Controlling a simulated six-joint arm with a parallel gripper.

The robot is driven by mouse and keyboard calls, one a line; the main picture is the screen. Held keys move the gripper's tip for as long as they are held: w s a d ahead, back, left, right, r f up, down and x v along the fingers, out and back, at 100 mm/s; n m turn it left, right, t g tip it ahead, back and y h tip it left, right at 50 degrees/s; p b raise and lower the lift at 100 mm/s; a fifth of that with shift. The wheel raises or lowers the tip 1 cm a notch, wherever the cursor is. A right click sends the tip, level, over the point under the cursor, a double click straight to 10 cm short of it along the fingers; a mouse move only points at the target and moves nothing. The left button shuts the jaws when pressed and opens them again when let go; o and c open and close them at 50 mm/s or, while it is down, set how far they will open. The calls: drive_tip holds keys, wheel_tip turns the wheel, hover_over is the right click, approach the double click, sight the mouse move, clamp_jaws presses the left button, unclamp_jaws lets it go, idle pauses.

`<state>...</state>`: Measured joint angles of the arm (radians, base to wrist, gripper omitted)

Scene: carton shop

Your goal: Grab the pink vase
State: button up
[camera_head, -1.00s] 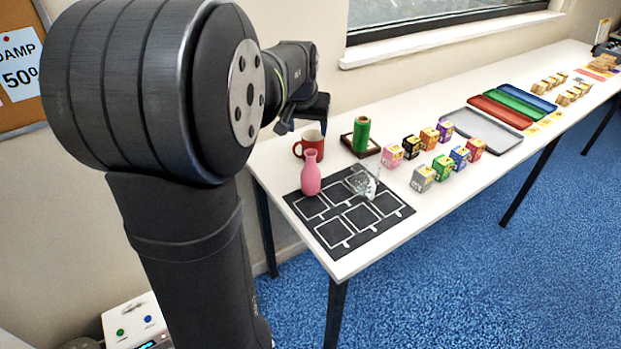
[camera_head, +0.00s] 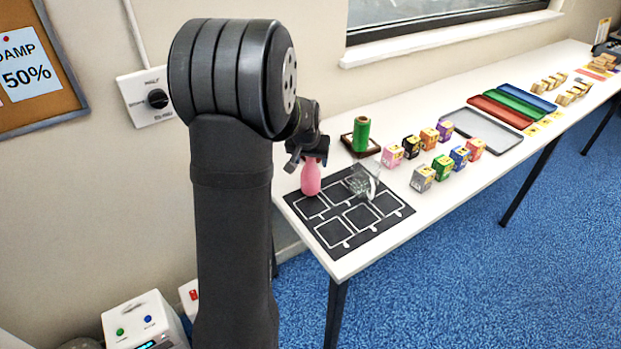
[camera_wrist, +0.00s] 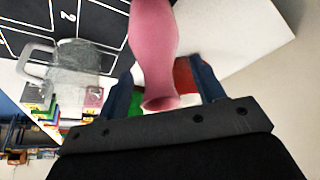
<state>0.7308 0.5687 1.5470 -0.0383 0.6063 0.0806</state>
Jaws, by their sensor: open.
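The pink vase (camera_head: 311,177) stands upright on the black marked mat (camera_head: 372,238), at its back left corner. It also shows large in the wrist view (camera_wrist: 153,50), with its mouth toward me. My gripper (camera_head: 308,157) is at the top of the vase in the head view and hides its neck. In the wrist view my gripper (camera_wrist: 166,82) is open, with one blue finger on each side of the vase's neck. There seems to be a gap on both sides, so the fingers do not look closed on it.
A clear glass mug (camera_head: 364,182) stands on the mat close to the vase. A green spool (camera_head: 361,134) on a dark tray and several small coloured boxes (camera_head: 422,179) stand to the right.

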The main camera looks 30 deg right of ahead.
drive_tip(key=shift+w+d+f, duration=0.2)
drive_tip(key=shift+f, duration=0.35)
clamp_jaws()
drive_tip(key=shift+r, duration=0.1)
